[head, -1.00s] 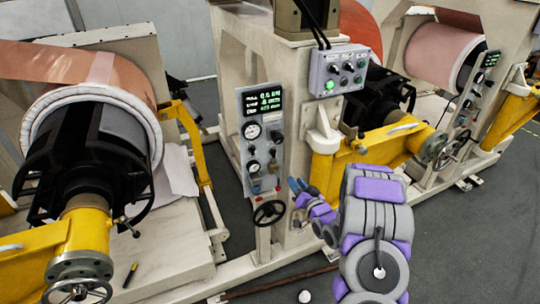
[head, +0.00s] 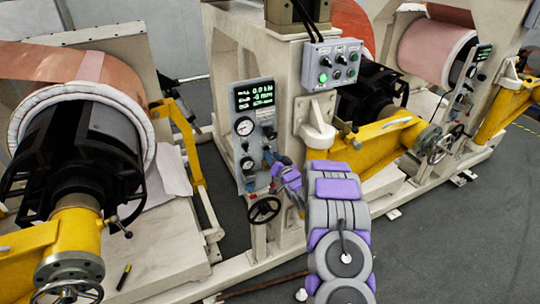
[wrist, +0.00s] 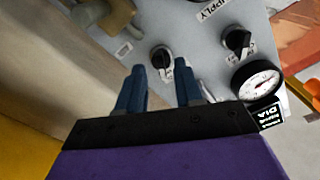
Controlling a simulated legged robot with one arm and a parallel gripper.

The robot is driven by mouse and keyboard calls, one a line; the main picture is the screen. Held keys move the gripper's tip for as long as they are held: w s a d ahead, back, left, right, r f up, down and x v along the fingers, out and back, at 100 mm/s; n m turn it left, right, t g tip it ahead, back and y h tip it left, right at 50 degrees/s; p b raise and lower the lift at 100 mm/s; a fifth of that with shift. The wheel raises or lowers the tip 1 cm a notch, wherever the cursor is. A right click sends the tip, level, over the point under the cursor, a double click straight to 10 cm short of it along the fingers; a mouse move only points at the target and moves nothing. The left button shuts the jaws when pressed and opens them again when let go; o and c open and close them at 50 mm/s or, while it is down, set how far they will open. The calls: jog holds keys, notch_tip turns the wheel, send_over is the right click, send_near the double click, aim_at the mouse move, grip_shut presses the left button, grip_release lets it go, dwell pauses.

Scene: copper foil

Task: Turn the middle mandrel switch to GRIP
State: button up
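The middle control panel (head: 241,146) is a grey upright plate with a green-lit display (head: 255,95) and round gauges. In the wrist view, a black rotary switch (wrist: 162,57) with a pale pointer sits just beyond and between my fingertips. Its label is partly hidden, so I cannot read whether it is the mandrel switch. A second black switch (wrist: 238,42) is to its right, close to a "SUPPLY" label. My gripper (wrist: 160,72) is open, with two blue fingers apart and nothing between them. In the head view my gripper (head: 272,160) is at the panel's lower right.
A black handwheel (head: 264,209) stands just below the panel. A pressure gauge (wrist: 257,82) is right of the fingers. A grey button box (head: 333,65) is mounted above right, and a yellow arm (head: 385,137) extends to the right. Copper rolls stand on both sides.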

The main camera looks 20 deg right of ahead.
jog(key=shift+w, duration=1.25)
jog(key=shift+c, duration=0.3)
grip_shut()
